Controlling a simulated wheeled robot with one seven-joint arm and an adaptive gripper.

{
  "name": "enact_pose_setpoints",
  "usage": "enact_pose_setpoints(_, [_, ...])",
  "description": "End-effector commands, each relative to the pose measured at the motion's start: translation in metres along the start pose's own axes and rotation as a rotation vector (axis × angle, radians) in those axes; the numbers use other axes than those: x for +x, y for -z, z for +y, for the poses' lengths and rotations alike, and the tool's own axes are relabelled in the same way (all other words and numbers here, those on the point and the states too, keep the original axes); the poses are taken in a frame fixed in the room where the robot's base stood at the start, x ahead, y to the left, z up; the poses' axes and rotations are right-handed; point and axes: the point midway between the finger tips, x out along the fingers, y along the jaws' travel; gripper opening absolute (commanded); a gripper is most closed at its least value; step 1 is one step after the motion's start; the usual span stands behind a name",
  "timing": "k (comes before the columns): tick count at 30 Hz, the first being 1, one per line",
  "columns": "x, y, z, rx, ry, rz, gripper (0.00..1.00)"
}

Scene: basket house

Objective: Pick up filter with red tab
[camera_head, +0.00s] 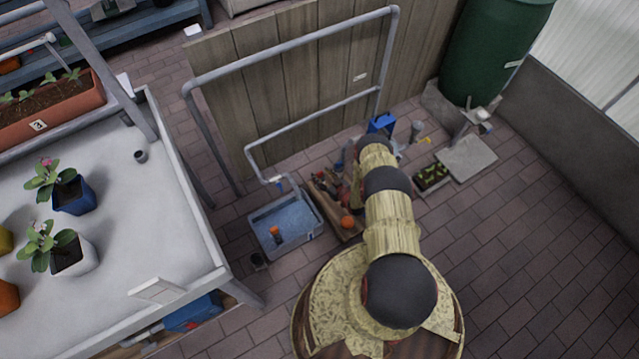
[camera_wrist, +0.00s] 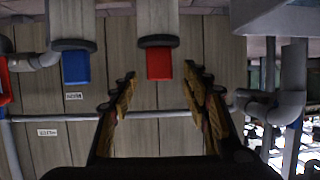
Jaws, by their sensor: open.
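The filter with the red tab (camera_wrist: 159,64) shows in the wrist view at the upper middle. It has a pale cylindrical body with a dark collar and the red tab below it. My gripper (camera_wrist: 159,84) is open and empty, its two fingers spread to the left and right of the red tab in the picture. I see no contact; the depth between fingertips and tab is hard to judge. In the head view my own arm hides the gripper, and I cannot make out this filter.
A similar filter with a blue tab (camera_wrist: 76,67) is left of it. A wooden panel (camera_wrist: 140,130) with a grey pipe (camera_wrist: 60,117) stands behind. Grey pipework (camera_wrist: 287,108) is at right. The head view shows a water tub (camera_head: 262,247), a planting table (camera_head: 130,225) and a green barrel (camera_head: 490,50).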

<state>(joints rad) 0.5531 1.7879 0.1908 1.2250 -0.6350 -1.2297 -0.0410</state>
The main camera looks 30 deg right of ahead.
Motion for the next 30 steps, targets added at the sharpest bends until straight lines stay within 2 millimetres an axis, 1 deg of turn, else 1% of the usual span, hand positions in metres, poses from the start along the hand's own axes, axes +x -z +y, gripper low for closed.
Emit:
enact_pose_setpoints(1, [0.009,-0.004,-0.001,-0.001,0.002,-0.001,0.47])
enact_pose_setpoints(5, [0.021,-0.003,-0.001,0.001,0.001,-0.001,0.47])
enact_pose_setpoints(13, [0.023,0.0,0.0,0.001,0.0,-0.002,0.47])
enact_pose_setpoints(30, [0.023,-0.001,0.0,0.001,0.0,-0.002,0.15])
